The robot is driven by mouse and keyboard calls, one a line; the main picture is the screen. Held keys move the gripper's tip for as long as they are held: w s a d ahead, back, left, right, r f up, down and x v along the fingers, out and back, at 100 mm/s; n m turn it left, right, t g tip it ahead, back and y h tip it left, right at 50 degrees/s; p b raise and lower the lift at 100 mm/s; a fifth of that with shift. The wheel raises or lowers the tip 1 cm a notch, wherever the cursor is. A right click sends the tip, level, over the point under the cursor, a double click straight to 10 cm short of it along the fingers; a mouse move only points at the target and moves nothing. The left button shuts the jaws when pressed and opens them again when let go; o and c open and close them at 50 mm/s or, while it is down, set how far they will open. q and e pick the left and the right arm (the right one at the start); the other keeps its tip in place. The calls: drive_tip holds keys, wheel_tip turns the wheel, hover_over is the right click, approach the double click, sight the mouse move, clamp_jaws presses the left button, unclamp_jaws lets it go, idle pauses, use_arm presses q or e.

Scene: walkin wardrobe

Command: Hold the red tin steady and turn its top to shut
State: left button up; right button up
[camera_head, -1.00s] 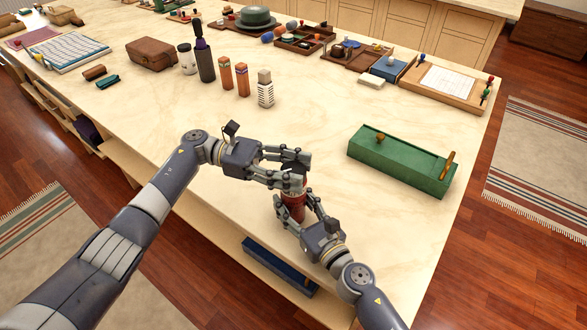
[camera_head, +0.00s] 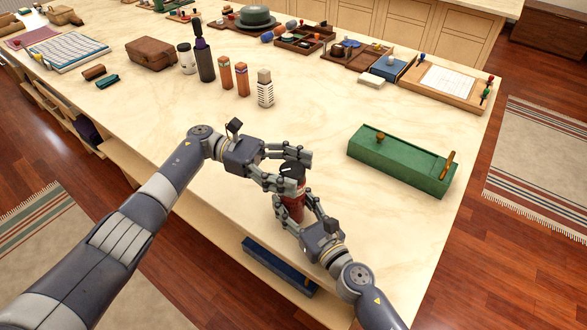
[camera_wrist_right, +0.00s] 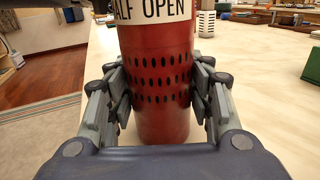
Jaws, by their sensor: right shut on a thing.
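The red tin (camera_head: 293,209) stands upright near the table's front edge, with a dark top (camera_head: 293,172). In the right wrist view the tin (camera_wrist_right: 160,115) shows rows of dark holes and a pale band reading "ALF OPEN", cut off by the frame. My right gripper (camera_wrist_right: 158,92) is shut on the tin's body, a finger on each side; it also shows in the head view (camera_head: 294,203). My left gripper (camera_head: 297,170) is level with the dark top, its fingers spread on either side of it with gaps showing.
A green box (camera_head: 400,163) with a knob lies to the right. A grater-like white block (camera_head: 265,90), orange cylinders (camera_head: 226,74) and a dark bottle (camera_head: 204,62) stand behind. The tabletop around the tin is clear.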

sight(281, 167)
use_arm(q)
drive_tip(key=shift+a+r, duration=0.1)
drive_tip(key=shift+w+a, duration=0.15)
drive_tip(key=shift+a, duration=0.05)
drive_tip(key=shift+v, duration=3.45)
use_arm(e)
drive_tip(key=o, duration=1.3)
drive_tip(key=shift+c, duration=0.2)
drive_tip(key=shift+d, duration=0.1)
